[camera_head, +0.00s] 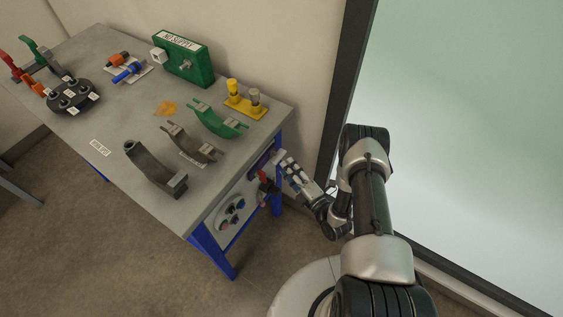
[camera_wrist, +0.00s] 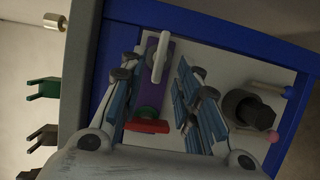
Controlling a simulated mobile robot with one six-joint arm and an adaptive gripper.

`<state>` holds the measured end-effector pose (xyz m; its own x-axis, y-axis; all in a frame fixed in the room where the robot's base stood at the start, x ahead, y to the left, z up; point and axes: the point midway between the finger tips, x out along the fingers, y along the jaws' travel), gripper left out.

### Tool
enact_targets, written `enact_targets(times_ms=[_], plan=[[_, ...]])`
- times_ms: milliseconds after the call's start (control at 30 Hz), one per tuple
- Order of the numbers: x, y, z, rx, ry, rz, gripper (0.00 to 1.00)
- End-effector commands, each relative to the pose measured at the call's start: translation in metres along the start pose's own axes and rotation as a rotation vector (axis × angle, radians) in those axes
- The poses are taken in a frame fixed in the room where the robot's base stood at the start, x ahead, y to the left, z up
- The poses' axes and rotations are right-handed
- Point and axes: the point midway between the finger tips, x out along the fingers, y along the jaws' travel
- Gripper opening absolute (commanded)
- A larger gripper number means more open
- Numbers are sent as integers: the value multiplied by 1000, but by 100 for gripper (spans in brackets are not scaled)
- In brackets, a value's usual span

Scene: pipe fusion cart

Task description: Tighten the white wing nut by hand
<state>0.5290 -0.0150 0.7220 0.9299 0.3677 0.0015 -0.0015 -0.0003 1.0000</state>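The white wing nut (camera_wrist: 161,55) shows in the wrist view as a narrow, slightly tilted white bar over a purple plate (camera_wrist: 149,82). The plate is on the end panel of the cart. My gripper (camera_wrist: 157,72) is open, its blue-padded fingers on either side of the plate and the nut's lower end. I see no finger touching the nut. In the head view my gripper (camera_head: 289,171) is at the cart's right end, below the tabletop. I cannot clearly make out the wing nut there. A red handle (camera_wrist: 148,126) lies below the nut, between the fingers.
A dark round connector (camera_wrist: 248,110) sits on the panel right of my fingers. The blue frame (camera_wrist: 215,35) borders the panel. In the head view a round socket plate (camera_head: 232,212) is left of my gripper. The tabletop (camera_head: 130,107) holds clamps and fittings. A glass panel stands at right.

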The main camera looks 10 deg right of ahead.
Motion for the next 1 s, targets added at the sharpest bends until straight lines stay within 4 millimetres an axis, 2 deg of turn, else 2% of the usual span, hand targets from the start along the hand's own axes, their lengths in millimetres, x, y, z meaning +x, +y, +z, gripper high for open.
enact_targets(times_ms=[100, 333, 700, 1000], plan=[[24, -1, -1, -3, 4, 2, 30], [48, -1, 0, 0, 1, -1, 30], [53, 0, 0, 0, -1, -2, 29], [53, 0, 0, 0, -1, -2, 9]])
